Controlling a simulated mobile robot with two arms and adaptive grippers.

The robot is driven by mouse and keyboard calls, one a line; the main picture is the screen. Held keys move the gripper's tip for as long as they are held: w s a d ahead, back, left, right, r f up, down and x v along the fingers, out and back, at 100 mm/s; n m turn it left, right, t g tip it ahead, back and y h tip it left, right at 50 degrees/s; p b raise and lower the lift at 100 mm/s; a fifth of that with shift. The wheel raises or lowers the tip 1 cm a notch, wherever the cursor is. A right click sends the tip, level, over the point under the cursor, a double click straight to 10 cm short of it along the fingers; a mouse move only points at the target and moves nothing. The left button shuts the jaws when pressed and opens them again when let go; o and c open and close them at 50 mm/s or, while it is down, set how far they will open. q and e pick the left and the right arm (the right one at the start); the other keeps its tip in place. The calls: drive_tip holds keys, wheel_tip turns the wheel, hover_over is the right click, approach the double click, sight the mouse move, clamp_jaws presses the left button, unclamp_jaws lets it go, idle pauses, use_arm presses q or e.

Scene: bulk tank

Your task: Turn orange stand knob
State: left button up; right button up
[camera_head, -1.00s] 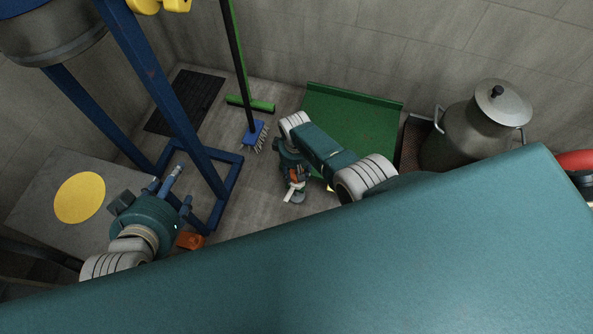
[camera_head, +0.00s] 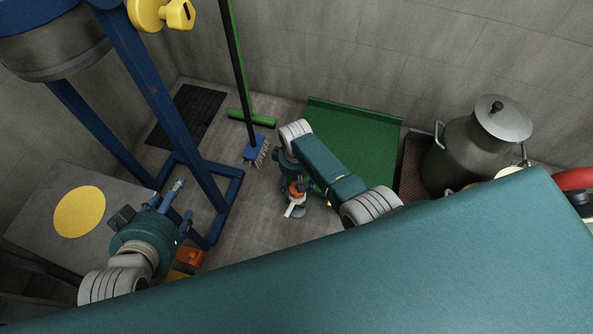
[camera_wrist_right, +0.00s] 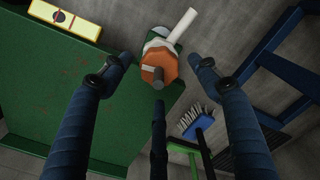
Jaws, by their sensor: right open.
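The orange knob (camera_wrist_right: 160,66) shows in the right wrist view, on a stand with a white handle (camera_wrist_right: 182,24) and a green part behind it. In the head view, the orange piece (camera_head: 296,189) is small and partly hidden by my right arm. My right gripper (camera_wrist_right: 160,61) is open, its fingers spread to either side of the knob in that picture, with the third finger below. I see no contact. My left gripper (camera_head: 180,204) is at the left in the head view, beside the blue frame, fingers apart and seemingly empty.
A blue steel frame (camera_head: 160,95) stands at the left. A green ramp-like plate (camera_head: 355,140) lies behind my right arm. A green broom (camera_head: 250,118) and a blue brush (camera_head: 253,150) stand near the wall. A metal can (camera_head: 465,150) stands at the right.

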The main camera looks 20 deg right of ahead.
wheel_tip(320, 180, up, 9)
drive_tip(key=shift+f, duration=0.15)
idle(0.8)
